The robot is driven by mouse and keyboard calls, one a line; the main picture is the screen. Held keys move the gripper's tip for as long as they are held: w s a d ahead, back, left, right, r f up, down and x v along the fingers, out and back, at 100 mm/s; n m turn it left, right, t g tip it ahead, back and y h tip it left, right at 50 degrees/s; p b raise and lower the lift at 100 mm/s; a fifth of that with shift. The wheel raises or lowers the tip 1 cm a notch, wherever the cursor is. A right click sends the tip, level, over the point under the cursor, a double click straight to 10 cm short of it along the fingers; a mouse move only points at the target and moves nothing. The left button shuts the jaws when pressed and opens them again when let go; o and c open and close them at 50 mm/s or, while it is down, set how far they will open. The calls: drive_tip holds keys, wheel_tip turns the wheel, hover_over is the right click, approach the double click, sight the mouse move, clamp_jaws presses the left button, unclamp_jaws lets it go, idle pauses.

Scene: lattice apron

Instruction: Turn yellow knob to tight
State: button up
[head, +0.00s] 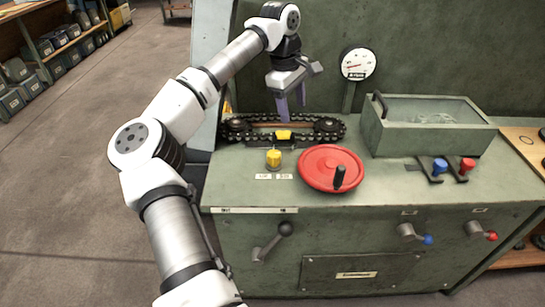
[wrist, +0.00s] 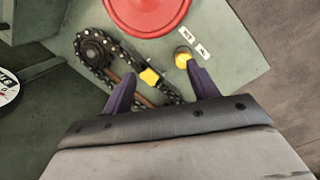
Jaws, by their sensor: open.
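The yellow knob (head: 273,158) stands on the green machine top, left of the red handwheel, with small white labels (head: 273,176) in front of it. In the wrist view the yellow knob (wrist: 183,59) shows just beyond the fingertip on the right. My gripper (head: 291,108) is open and empty, above the chain at the back of the machine top. In the wrist view my gripper (wrist: 160,75) has its two purple fingers spread apart, and neither is around the knob. The label text is too small to read surely.
A chain loop (head: 325,124) with a yellow block (head: 284,135) lies behind the knob. The red handwheel (head: 325,164) with a black handle is close on the right. A glass-topped box (head: 430,138), a gauge (head: 358,63) and blue and red levers stand farther right.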

drive_tip(key=y, duration=0.2)
hover_over(274, 153)
drive_tip(key=f, duration=0.1)
wheel_tip(274, 153, down, 14)
drive_tip(key=shift+p, duration=1.25)
drive_tip(key=c, duration=1)
